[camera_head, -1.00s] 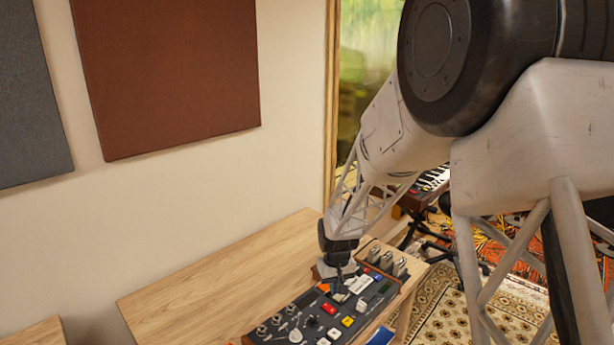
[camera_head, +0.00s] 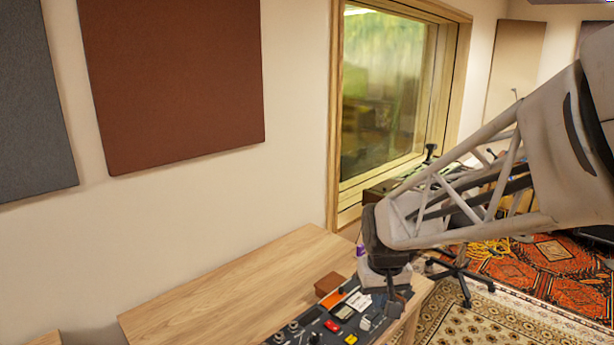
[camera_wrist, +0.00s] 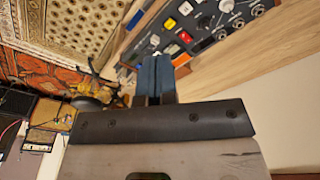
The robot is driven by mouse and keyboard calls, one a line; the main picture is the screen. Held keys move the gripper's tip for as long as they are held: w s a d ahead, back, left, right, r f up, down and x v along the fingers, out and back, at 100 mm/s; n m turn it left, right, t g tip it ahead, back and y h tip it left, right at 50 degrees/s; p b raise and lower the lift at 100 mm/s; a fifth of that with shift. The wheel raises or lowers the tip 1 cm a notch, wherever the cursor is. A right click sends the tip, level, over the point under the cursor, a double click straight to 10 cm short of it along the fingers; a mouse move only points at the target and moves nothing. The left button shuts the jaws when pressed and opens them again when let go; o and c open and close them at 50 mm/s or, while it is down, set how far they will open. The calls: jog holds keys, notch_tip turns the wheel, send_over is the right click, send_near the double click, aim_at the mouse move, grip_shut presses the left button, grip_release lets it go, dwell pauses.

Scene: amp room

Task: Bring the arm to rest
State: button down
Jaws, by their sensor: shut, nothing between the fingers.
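My gripper (camera_head: 398,299) is at the right end of the wooden table, above or beside the far end of the control panel; I cannot tell the exact gap. In the wrist view its two dark fingers (camera_wrist: 154,80) are together with nothing between them. My arm reaches in from the right side of the head view. The control panel (camera_head: 318,318), dark with coloured buttons and knobs, lies on the table (camera_head: 225,290). It also shows in the wrist view (camera_wrist: 193,32), past the fingertips.
A small brown block (camera_head: 328,284) is by the panel's far edge. A wall with a brown acoustic panel (camera_head: 172,85) and a window (camera_head: 385,95) stands behind. Patterned rugs (camera_head: 470,318) cover the floor at right. The table's left part is clear.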

jog(key=s+d+r, duration=0.1)
jog(key=s+r, duration=0.2)
jog(key=s, duration=0.7)
jog(key=s+d+r+m+t, duration=0.1)
jog(key=s+d+r, duration=0.1)
jog(key=s, duration=0.8)
jog(key=shift+d+r+m, duration=0.3)
jog(key=shift+r, duration=0.15)
